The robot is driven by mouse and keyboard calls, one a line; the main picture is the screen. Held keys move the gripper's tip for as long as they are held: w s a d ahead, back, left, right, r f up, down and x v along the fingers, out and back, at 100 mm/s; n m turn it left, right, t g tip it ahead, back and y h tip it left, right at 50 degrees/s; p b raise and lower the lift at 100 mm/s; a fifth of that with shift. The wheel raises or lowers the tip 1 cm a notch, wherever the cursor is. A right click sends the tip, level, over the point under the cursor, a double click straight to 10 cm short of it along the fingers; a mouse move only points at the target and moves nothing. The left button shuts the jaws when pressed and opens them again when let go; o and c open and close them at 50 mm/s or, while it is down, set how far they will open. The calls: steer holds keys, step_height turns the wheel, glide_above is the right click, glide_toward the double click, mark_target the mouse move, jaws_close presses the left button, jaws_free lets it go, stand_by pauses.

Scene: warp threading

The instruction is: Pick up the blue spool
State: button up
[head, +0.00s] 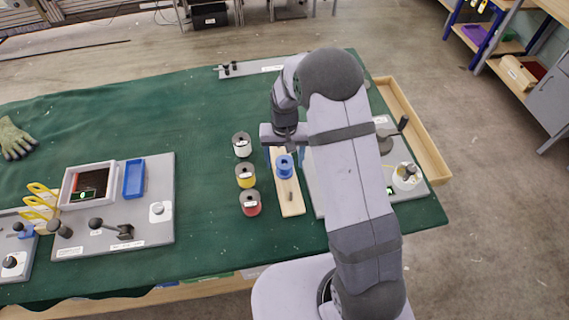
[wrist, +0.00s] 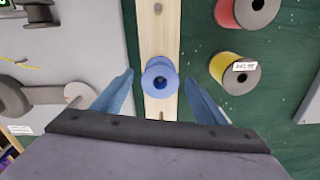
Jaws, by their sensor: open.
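The blue spool (head: 284,166) stands on a pale wooden strip (head: 292,203) on the green-covered table. In the wrist view the blue spool (wrist: 160,78) shows its round top and dark centre hole. My gripper (wrist: 159,90) is open, with one blue finger on each side of the spool and a gap on both sides. The fingers do not touch it in this view. In the head view my gripper (head: 286,150) is above the strip, partly hidden by my arm. I cannot tell the exact height of the fingers over the spool.
White (head: 242,145), yellow (head: 245,176) and red (head: 250,203) spools stand in a row left of the strip. A grey board (head: 313,190) with a crank lies to the right. Another grey board (head: 160,180) with a blue tray (head: 134,179) is at left.

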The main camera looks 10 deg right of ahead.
steer(key=shift+f, duration=0.8)
steer(key=c, duration=1.1)
steer(key=shift+c, duration=0.2)
steer(key=shift+r, duration=0.1)
